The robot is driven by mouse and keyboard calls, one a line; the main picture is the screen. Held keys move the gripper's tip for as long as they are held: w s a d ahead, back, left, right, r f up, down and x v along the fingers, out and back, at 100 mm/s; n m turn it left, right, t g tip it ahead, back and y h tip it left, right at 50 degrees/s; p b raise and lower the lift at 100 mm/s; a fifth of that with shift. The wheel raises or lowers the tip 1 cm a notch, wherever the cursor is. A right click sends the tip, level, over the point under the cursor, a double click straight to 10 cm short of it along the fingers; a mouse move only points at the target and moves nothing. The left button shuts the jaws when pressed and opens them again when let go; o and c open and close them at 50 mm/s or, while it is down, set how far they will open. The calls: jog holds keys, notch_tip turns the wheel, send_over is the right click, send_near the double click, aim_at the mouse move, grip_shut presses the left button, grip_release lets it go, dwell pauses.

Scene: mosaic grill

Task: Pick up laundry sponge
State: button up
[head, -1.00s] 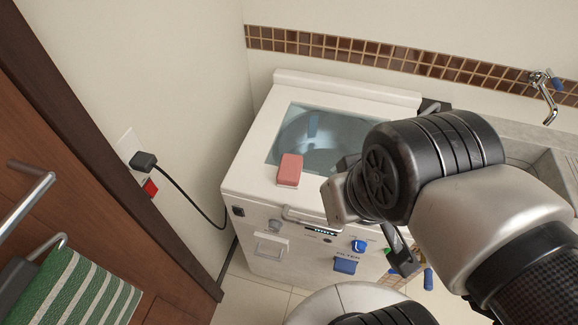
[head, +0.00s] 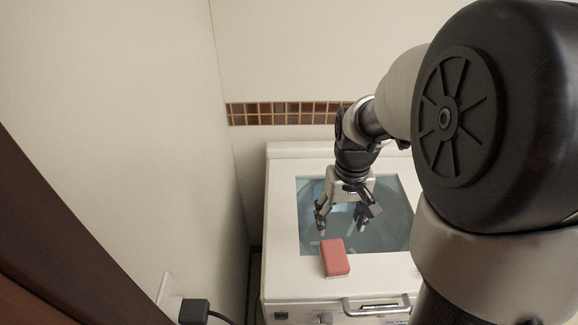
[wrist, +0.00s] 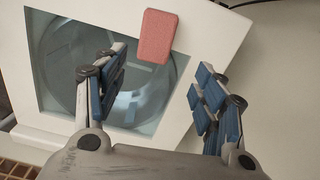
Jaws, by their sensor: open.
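The laundry sponge (head: 335,257) is a pinkish-red block with a pale underside. It lies on the white top of the washing machine (head: 285,215), at the front edge of the glass lid window. My gripper (head: 341,222) is open and empty above the glass, behind the sponge in the head view. In the wrist view the sponge (wrist: 157,36) shows beyond the fingertips, between the lines of the two fingers and nearer the left one. My gripper (wrist: 160,75) has its blue-padded fingers spread wide there, with nothing between them.
A wall with a brown tile strip (head: 285,113) stands behind the machine, and a plain wall (head: 190,130) rises at its left. A black plug (head: 193,311) sits in an outlet at the lower left. The machine's front handle (head: 375,306) juts out below the sponge.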

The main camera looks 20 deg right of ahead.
aim_at(335, 254)
jog(key=shift+o, duration=1.2)
jog(key=f+b, duration=0.1)
jog(key=f, duration=0.2)
jog(key=f+b, duration=0.1)
jog(key=f, duration=0.3)
jog(key=f+b, duration=0.1)
jog(key=f, duration=0.3)
jog(key=shift+s+d+f+b, duration=0.15)
jog(key=shift+s+d+b, duration=0.1)
jog(key=shift+b, duration=0.1)
jog(key=shift+w+d+f+b, duration=0.1)
jog(key=shift+f+b, duration=0.5)
jog(key=shift+f, duration=0.9)
jog(key=shift+w+f+b, duration=0.1)
jog(key=shift+f+b, duration=0.5)
jog(key=shift+f, duration=0.85)
jog(key=shift+r, duration=0.1)
jog(key=shift+c, duration=0.2)
jog(key=c, duration=1)
